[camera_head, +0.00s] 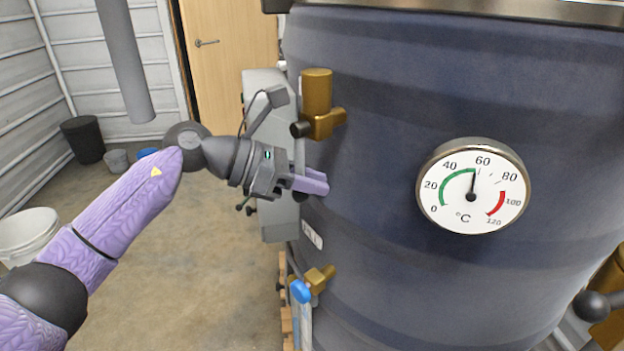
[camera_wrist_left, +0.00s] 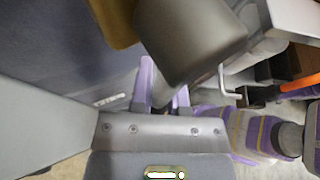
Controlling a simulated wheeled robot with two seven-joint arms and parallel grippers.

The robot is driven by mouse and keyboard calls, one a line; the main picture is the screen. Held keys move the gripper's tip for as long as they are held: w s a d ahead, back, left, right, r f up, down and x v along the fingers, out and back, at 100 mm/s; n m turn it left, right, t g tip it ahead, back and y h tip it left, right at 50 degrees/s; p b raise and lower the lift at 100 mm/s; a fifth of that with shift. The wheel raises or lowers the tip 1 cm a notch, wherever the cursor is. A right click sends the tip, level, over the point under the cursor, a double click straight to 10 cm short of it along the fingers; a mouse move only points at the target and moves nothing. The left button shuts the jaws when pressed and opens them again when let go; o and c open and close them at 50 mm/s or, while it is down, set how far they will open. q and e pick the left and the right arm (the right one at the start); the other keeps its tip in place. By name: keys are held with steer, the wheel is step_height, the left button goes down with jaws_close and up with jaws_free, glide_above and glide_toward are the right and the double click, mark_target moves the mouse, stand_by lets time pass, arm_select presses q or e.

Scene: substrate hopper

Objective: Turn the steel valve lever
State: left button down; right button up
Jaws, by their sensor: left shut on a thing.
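A brass valve (camera_head: 317,100) with a dark stub sticks out of the left side of the big dark blue hopper (camera_head: 390,120). My left gripper (camera_head: 312,182) is just below this valve, its lavender fingers close together against the hopper's side. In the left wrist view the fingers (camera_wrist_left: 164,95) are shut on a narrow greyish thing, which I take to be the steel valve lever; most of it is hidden. A dark grey rounded piece (camera_wrist_left: 190,42) by the brass body (camera_wrist_left: 113,20) covers part of that view. My right gripper is not in view.
A round temperature dial (camera_head: 472,186) sits on the hopper's front. A lower brass valve (camera_head: 318,280) with a blue handle (camera_head: 301,292) is below. A grey cabinet (camera_head: 275,222) stands behind my gripper. Bins (camera_head: 82,139) stand at the left; the floor between is clear.

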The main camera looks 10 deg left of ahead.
arm_select(q)
steer(key=c, duration=0.7)
jaws_free()
steer(key=shift+o, duration=0.4)
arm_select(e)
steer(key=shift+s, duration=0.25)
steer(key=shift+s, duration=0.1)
arm_select(q)
steer(key=shift+a+r, duration=0.15)
steer(key=shift+a, duration=0.1)
steer(key=p+v, duration=0.1)
steer(key=v, duration=0.8)
steer(key=shift+a+p, duration=0.2)
steer(key=shift+p, duration=0.1)
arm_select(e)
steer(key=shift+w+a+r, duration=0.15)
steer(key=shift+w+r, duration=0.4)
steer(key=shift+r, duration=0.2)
